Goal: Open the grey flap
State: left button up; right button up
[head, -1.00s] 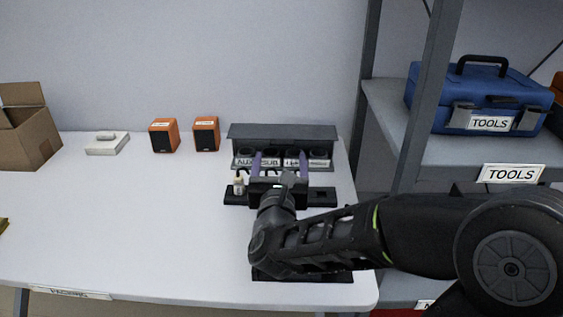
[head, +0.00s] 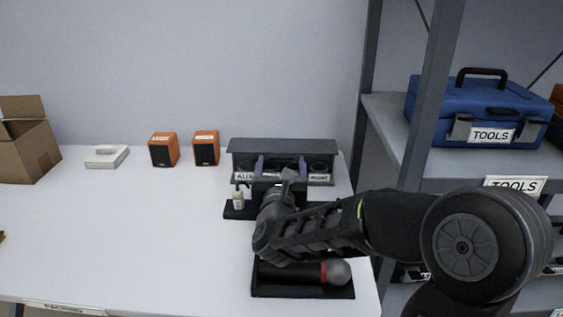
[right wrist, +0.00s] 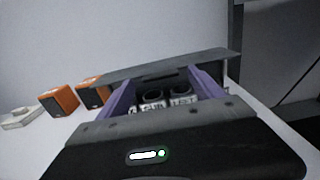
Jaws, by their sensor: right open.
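My left gripper is not in view.
A small bottle (head: 238,200) stands on a dark tray left of my right wrist. A microphone (head: 320,273) lies in a tray nearer the front. Two orange speakers (head: 163,150) stand left of the box. A shelf post (head: 432,90) rises on the right. The table's left middle is clear.

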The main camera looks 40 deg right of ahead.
jog(key=shift+x, duration=0.8)
grip_shut()
dwell(0.5)
